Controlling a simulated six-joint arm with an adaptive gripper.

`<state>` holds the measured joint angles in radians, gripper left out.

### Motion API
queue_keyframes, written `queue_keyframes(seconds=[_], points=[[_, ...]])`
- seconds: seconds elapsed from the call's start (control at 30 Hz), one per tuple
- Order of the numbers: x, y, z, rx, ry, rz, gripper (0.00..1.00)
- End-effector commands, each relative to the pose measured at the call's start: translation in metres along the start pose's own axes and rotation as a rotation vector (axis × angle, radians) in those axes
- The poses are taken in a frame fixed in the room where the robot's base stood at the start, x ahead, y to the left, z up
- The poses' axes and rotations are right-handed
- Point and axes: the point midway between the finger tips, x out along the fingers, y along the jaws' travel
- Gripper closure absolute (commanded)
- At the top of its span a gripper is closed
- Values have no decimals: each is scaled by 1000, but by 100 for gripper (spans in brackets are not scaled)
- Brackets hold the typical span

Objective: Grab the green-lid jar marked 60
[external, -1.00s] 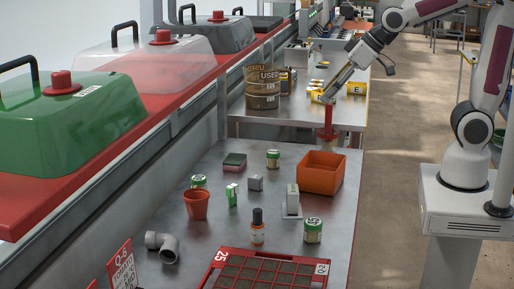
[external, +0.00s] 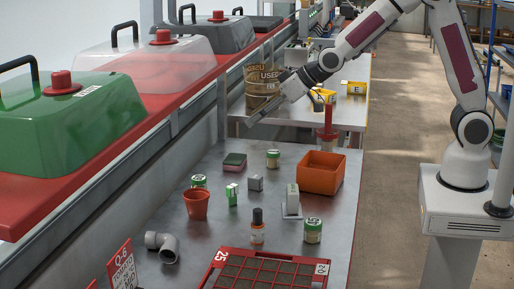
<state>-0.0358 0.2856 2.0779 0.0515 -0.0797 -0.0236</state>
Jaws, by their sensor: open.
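Three small jars with green lids stand on the grey metal bench. One jar (external: 273,159) is at the back middle. Another jar (external: 199,181) is at the left, partly hidden behind a red pot (external: 196,206). The third jar (external: 312,232) is at the front right, just behind the seed tray. Their lids carry marks too small to read surely, so I cannot tell which is 60. My gripper (external: 252,121) is open and empty, in the air near the bench's far end, in front of the tin labelled USED. It is above and behind all three jars.
An orange bin (external: 320,174), a grey block on a stand (external: 292,202), a brown bottle (external: 257,228), a green-white box (external: 232,195), a sponge (external: 235,160) and a grey pipe elbow (external: 163,246) share the bench. A red seed tray (external: 225,256) is in front. A red post (external: 327,128) stands behind the bin.

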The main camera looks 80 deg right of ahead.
Motion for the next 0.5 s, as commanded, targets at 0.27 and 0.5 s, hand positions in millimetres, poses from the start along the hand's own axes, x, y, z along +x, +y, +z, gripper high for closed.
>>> queue_keyframes(seconds=[0.27, 0.5], points=[[61, -2, 4, -1, 50, 3, 47], [110, -2, 13, -2, 96, 8, 47]])
